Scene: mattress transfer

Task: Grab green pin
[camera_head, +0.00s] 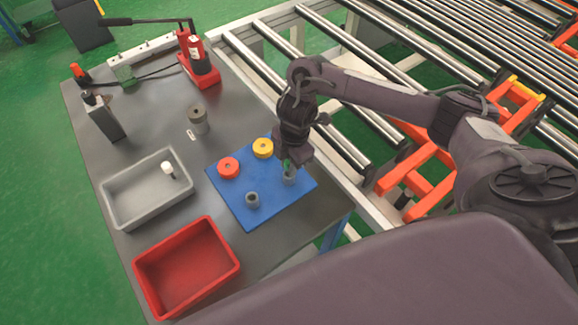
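A small piece of the green pin (287,164) shows at the tip of my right gripper (286,166), just above a grey round holder (289,177) on the blue mat (233,203). My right gripper points down at this holder from the upper right. Its fingers are dark and small here, so I cannot tell whether they are closed on the pin or only around it. Most of the pin is hidden by the gripper and holder. My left gripper is not in view.
The mat also bears a red ring (229,167), a yellow ring (263,148) and another grey holder (252,200). A grey tray (130,209) with a white-headed pin (168,169) and a red bin (186,266) stand left. Rollers (345,148) lie beyond the table's right edge.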

